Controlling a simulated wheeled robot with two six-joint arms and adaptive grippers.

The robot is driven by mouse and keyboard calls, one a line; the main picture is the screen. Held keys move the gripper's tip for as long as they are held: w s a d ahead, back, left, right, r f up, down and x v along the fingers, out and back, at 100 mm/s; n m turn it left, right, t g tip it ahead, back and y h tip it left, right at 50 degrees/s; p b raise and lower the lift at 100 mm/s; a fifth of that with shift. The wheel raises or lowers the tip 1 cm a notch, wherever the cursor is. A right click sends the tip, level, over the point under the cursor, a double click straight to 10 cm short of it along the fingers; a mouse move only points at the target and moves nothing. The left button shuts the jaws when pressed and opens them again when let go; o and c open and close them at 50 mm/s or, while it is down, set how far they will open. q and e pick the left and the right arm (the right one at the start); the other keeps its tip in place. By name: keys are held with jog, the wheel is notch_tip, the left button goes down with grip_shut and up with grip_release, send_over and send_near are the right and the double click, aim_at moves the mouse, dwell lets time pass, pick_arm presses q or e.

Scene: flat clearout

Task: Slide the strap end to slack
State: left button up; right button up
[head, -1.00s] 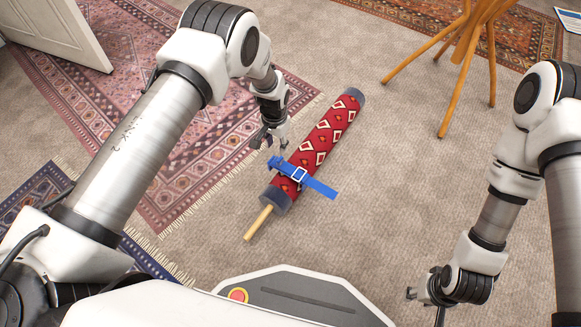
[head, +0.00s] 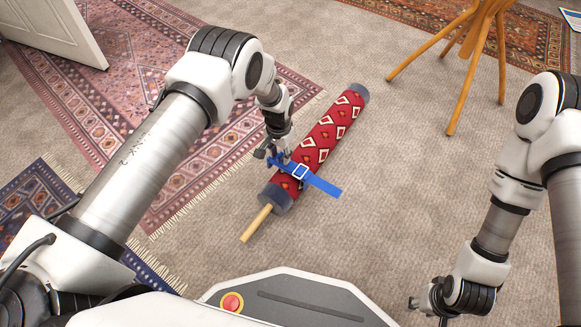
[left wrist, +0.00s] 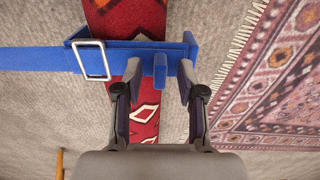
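A rolled red rug (head: 320,142) with cream diamonds and grey end bands lies on the carpet. A blue strap (head: 323,184) crosses it near its lower end, through a pale rectangular buckle (head: 300,171). In the left wrist view the strap (left wrist: 40,59) runs left through the buckle (left wrist: 90,60), and a short upright blue tab (left wrist: 160,70) shows on the right. My left gripper (head: 277,155) is over the strap's left side. Its fingers (left wrist: 160,85) are open on either side of the tab, with gaps showing. My right gripper (head: 428,303) is away at lower right; its finger opening is unclear.
A wooden pole (head: 256,223) sticks out of the roll's lower end. A patterned pink rug (head: 150,60) lies to the left, and a wooden stand (head: 455,60) stands at upper right. The carpet right of the roll is clear.

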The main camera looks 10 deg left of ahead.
aim_at(291, 165)
pick_arm(q)
grip_shut()
jog(key=shift+d, duration=0.15)
jog(key=shift+s+d+p, duration=0.3)
jog(key=shift+s+d, duration=0.05)
jog(key=shift+d, duration=0.55)
jog(key=shift+s+d+p, duration=0.25)
jog(key=shift+s+d, duration=0.1)
jog(key=shift+d, duration=0.55)
jog(key=shift+o, duration=1)
grip_release()
jog(key=shift+r, duration=0.1)
